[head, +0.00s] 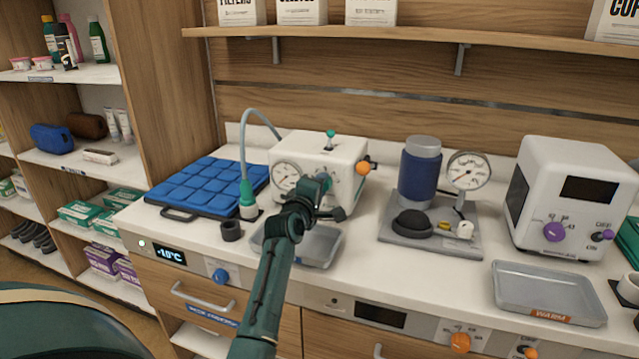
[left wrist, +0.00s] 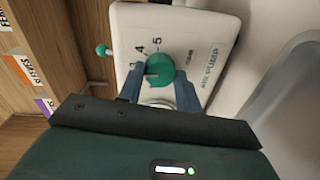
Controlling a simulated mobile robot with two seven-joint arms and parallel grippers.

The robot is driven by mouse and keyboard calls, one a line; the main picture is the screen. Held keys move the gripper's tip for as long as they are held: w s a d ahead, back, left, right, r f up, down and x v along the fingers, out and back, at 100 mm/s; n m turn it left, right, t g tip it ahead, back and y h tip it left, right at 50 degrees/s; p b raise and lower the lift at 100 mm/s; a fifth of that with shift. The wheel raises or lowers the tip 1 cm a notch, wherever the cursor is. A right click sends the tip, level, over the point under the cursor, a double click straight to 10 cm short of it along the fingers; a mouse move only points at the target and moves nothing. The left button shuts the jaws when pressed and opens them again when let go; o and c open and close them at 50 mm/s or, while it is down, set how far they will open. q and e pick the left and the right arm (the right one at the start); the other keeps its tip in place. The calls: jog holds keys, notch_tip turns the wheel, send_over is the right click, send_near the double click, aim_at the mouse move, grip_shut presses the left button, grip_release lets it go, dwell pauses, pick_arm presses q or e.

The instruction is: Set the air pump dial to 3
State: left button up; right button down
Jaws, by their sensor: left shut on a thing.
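The air pump (head: 318,150) is a white box on the counter with a round gauge (head: 286,176) on its front. In the left wrist view its front panel (left wrist: 195,40) carries the words AIR PUMP. My left gripper (head: 325,190) is at the pump's front, with its blue fingers shut on the round green dial (left wrist: 160,70). The numbers 4 and 5 show beside the dial; a mark to their left is partly hidden and hard to read. A reddish pointer mark sits on the dial's left side, toward that partly hidden mark. My right gripper is not in view.
An orange knob (head: 363,168) and a green-topped peg (head: 330,135) stick out of the pump. A grey tray (head: 325,247) lies below my gripper. A hose runs to a green fitting (head: 247,195) at left, beside a blue pad (head: 205,185). A gauge stand (head: 430,235) stands right.

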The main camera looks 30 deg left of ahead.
pick_arm(q)
jog(key=shift+m, duration=0.4)
jog(key=o, duration=1)
